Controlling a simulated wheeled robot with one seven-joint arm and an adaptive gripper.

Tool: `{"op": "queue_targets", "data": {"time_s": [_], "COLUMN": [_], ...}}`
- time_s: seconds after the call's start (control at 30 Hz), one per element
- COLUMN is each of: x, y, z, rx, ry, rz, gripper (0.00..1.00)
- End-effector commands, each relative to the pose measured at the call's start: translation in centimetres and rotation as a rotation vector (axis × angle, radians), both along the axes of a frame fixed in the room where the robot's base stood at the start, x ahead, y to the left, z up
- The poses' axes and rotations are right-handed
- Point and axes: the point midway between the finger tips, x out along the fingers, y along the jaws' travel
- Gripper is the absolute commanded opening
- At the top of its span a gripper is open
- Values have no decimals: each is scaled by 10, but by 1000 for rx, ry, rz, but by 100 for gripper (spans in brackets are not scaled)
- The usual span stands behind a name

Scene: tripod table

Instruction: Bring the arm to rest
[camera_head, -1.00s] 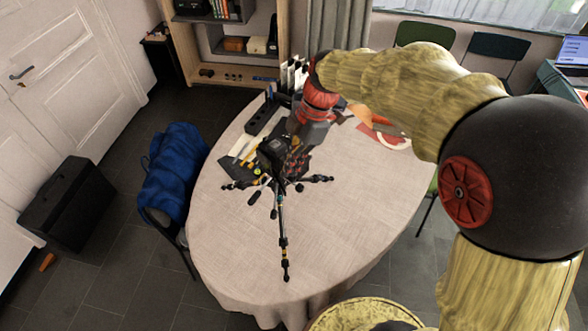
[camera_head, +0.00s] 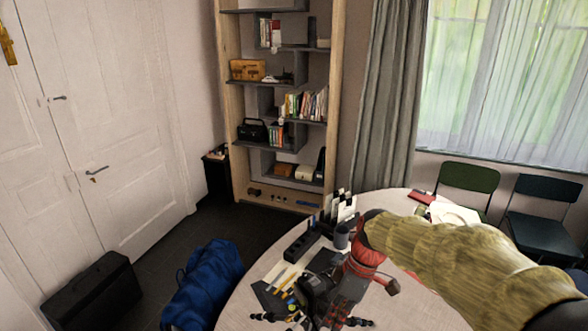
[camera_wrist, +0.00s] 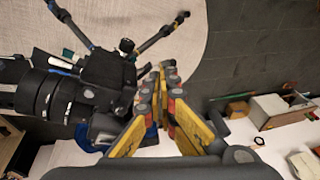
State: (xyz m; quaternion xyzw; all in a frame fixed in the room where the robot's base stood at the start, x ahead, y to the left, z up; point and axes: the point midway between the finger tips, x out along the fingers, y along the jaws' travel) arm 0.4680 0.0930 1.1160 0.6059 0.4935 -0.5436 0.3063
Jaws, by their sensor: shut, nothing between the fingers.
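My arm with its mottled yellow covering (camera_head: 450,262) reaches in from the right over the round table (camera_head: 245,305). My gripper (camera_head: 338,312) is low in the head view, right beside the black camera (camera_head: 314,284) on its tripod. In the wrist view my gripper (camera_wrist: 164,78) has its yellow and grey fingers together, with nothing held. The black camera (camera_wrist: 105,78) with its long lens is left of the fingers, and tripod legs (camera_wrist: 160,38) spread above. I cannot tell whether the fingers touch the camera.
A black organiser (camera_head: 302,245) and a dark cup (camera_head: 341,237) stand near my wrist. A bookshelf (camera_head: 240,150) is behind the table. A blue bag (camera_head: 205,285) and black case (camera_head: 92,295) are at left. Green (camera_head: 468,178) and dark (camera_head: 545,205) chairs stand at right.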

Motion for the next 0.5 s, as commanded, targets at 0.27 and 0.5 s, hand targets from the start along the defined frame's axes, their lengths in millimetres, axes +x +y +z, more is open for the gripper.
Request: {"op": "queue_targets", "data": {"time_s": [0.27,0.5], "x": [-44,-103], "y": [-30,-65], "z": [13,43], "rx": [-113,-122], "ry": [39,-54], "rz": [-554,-1056], "gripper": [0,0]}}
